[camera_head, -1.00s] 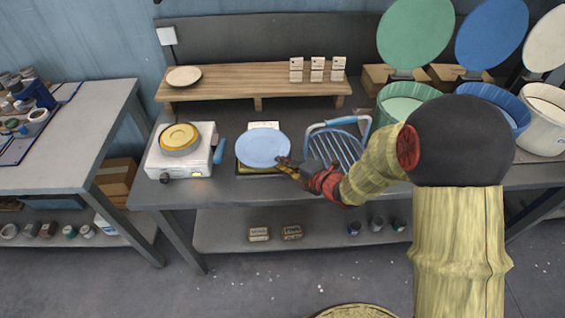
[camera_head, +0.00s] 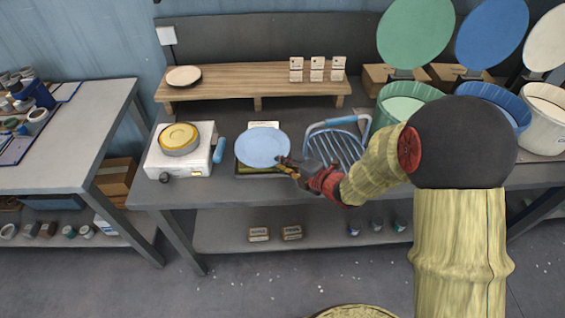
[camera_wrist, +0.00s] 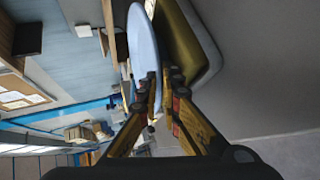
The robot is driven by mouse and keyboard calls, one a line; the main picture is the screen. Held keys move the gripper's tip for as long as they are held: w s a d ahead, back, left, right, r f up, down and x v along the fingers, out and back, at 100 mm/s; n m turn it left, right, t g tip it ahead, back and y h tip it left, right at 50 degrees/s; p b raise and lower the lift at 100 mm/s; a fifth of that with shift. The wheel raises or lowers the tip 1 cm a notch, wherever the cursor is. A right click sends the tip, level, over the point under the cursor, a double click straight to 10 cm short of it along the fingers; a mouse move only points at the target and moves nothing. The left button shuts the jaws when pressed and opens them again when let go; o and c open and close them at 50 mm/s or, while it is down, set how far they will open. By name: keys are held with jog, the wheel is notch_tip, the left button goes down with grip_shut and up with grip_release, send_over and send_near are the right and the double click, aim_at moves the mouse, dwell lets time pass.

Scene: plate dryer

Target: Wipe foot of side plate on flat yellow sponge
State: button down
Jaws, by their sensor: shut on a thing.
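The side plate (camera_head: 263,147) is light blue and lies about level in the head view, gripped at its right edge. My gripper (camera_head: 285,164) is shut on that edge; the wrist view shows the plate (camera_wrist: 143,50) edge-on between my fingers (camera_wrist: 163,88). The flat yellow sponge (camera_wrist: 178,38) shows in the wrist view in a grey tray (camera_wrist: 203,32), right beside the plate's underside. In the head view the plate hides most of the sponge and tray (camera_head: 246,173). Whether the plate's foot touches the sponge cannot be told.
A white burner unit (camera_head: 190,163) with a yellow round piece (camera_head: 179,137) stands left of the plate. A blue-handled rack (camera_head: 335,142) stands to the right. A wooden shelf (camera_head: 230,84) with a cream plate (camera_head: 184,76) runs behind. Lidded bins (camera_head: 405,105) stand at the right.

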aim_at(275, 164)
jog(key=shift+s+d+f, duration=0.1)
jog(key=shift+f, duration=0.15)
dwell(0.7)
jog(key=shift+d+r, duration=0.1)
jog(key=shift+d, duration=1.4)
jog(key=shift+a+b, duration=1.55)
jog(key=shift+a, duration=1.6)
jog(key=shift+d+r+p, duration=0.15)
jog(key=shift+d+p, duration=0.35)
jog(key=shift+d, duration=2.65)
jog(key=shift+a+b, duration=1.35)
jog(key=shift+a, duration=1.8)
jog(key=shift+d+p, duration=0.35)
jog(key=shift+d, duration=1.2)
